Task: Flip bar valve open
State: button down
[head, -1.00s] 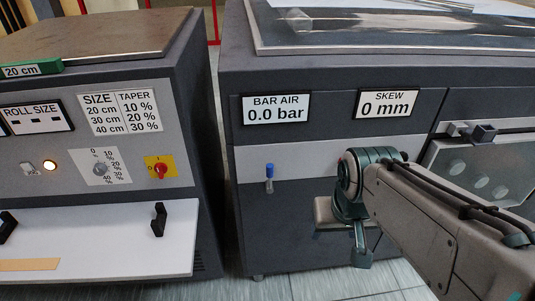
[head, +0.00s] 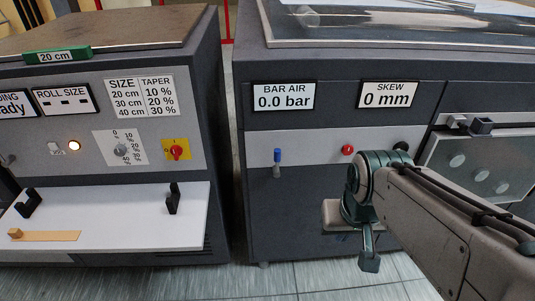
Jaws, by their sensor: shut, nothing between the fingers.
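The bar valve (head: 277,162) is a small lever with a blue handle above a pale metal stem. It sits upright on the light strip of the right machine, below the BAR AIR display (head: 283,96), which reads 0.0 bar. My gripper (head: 369,262) hangs at the end of my arm, to the right of and lower than the valve in the head view. It is shut and empty, clear of the valve. Its fingers are small and partly hidden by the wrist.
A red knob (head: 347,150) and a dark knob (head: 400,147) sit right of the valve. A SKEW display (head: 388,94) reads 0 mm. The left machine (head: 205,110) has a white shelf (head: 110,225). A narrow floor gap separates the machines.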

aim_at(276, 156)
jog(key=k, duration=0.25)
jog(key=z, duration=0.55)
jog(key=i, duration=0.75)
jog(key=u, duration=1.8)
